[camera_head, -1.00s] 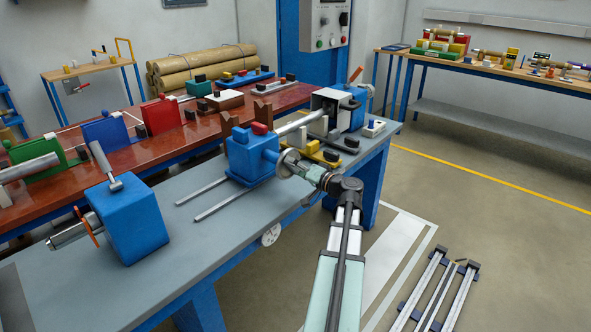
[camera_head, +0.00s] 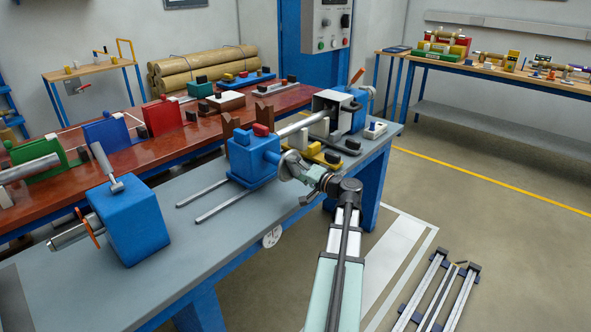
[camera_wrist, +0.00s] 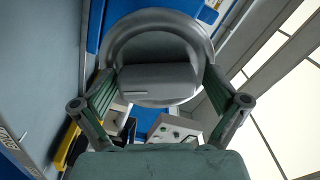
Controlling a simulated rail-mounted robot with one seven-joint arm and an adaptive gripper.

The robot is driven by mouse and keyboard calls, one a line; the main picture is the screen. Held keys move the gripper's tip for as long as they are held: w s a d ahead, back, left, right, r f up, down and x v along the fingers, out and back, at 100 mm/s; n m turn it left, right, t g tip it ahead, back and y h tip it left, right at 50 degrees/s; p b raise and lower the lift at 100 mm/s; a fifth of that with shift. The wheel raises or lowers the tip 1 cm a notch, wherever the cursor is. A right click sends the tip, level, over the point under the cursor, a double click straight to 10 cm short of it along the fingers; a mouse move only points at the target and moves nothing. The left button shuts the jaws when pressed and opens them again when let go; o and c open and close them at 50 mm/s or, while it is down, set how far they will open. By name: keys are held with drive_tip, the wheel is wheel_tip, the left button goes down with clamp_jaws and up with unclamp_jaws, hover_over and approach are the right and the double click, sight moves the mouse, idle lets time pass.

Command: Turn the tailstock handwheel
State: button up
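The tailstock (camera_head: 253,158) is a blue block on the grey bench, with two rods reaching left from its base. Its handwheel (camera_head: 291,164) is a grey disc on the right side, facing my gripper (camera_head: 305,174). In the wrist view the handwheel (camera_wrist: 157,32) is a round grey rim with a flat grey block across its lower half. My gripper's two fingers (camera_wrist: 160,80) are spread wide, with their tips at the left and right edges of the wheel. I cannot tell whether the pads press on it.
A blue headstock block (camera_head: 132,222) stands at the near left. Yellow and black parts (camera_head: 325,156) lie just behind my gripper.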

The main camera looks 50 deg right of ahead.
drive_tip(key=shift+s+f, duration=0.1)
drive_tip(key=shift+s, duration=0.05)
drive_tip(key=shift+s, duration=0.45)
drive_tip(key=s+a, duration=0.1)
drive_tip(key=s, duration=1)
